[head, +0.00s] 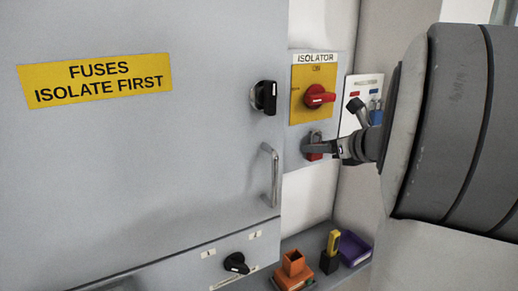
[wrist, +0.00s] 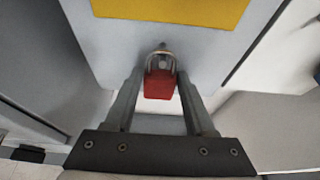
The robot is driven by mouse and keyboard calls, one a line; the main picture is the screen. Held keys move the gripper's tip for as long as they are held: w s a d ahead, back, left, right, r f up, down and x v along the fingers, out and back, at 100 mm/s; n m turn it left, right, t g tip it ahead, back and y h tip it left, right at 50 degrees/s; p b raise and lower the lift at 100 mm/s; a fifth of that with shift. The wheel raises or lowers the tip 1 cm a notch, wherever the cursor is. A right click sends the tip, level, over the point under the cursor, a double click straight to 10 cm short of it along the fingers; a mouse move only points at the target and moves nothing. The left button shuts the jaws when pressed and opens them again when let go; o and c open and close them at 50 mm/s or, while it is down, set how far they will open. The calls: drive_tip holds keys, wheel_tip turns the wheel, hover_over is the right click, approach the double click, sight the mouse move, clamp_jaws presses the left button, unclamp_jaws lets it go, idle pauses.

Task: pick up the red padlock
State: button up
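The red padlock (head: 313,156) hangs by its metal shackle on the grey panel below the isolator switch. In the wrist view the padlock (wrist: 159,84) is in the middle, with its shackle above the red body. My gripper (head: 322,147) reaches in from the right at the height of the padlock and partly covers it. In the wrist view my gripper (wrist: 160,80) is open, with one finger on each side of the padlock. A narrow gap seems to show between each finger and the red body.
The red isolator switch (head: 318,96) on its yellow plate is just above. A metal door handle (head: 271,176) stands out to the left. A white board (head: 358,101) with small locks is at the right. Below are an orange holder (head: 294,270) and a purple tray (head: 355,248).

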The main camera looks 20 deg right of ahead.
clamp_jaws()
drive_tip(key=shift+r, duration=0.15)
drive_tip(key=shift+r+p, duration=0.85)
drive_tip(key=shift+p, duration=0.05)
drive_tip(key=s+d+p, duration=0.1)
drive_tip(key=s, duration=1.7)
drive_tip(key=shift+d+r+p, duration=0.15)
drive_tip(key=shift+r+p, duration=0.2)
drive_tip(key=shift+r, duration=0.05)
drive_tip(key=shift+s, duration=0.15)
